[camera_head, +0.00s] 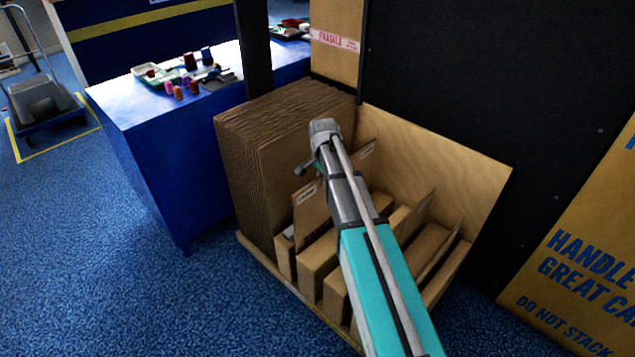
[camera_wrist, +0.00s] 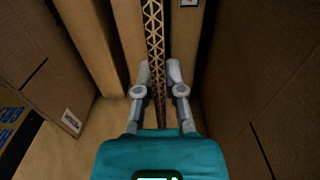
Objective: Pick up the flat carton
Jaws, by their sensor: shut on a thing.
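In the wrist view my gripper (camera_wrist: 158,74) has its two grey fingers on either side of a flat carton (camera_wrist: 153,35). The carton shows as a thin strip of corrugated edge running between the fingertips, and the fingers are shut on it. It stands on edge between brown walls. I cannot tell whether the carton is clear of the rack's floor.
The wooden rack (camera_head: 455,155) has narrow slots. A thick stack of corrugated sheets (camera_head: 240,160) fills its left side. A blue bench (camera_head: 150,115) with small items stands left. A dark panel (camera_head: 470,70) rises behind, with a large printed carton (camera_head: 590,260) at right. Blue floor is free at left.

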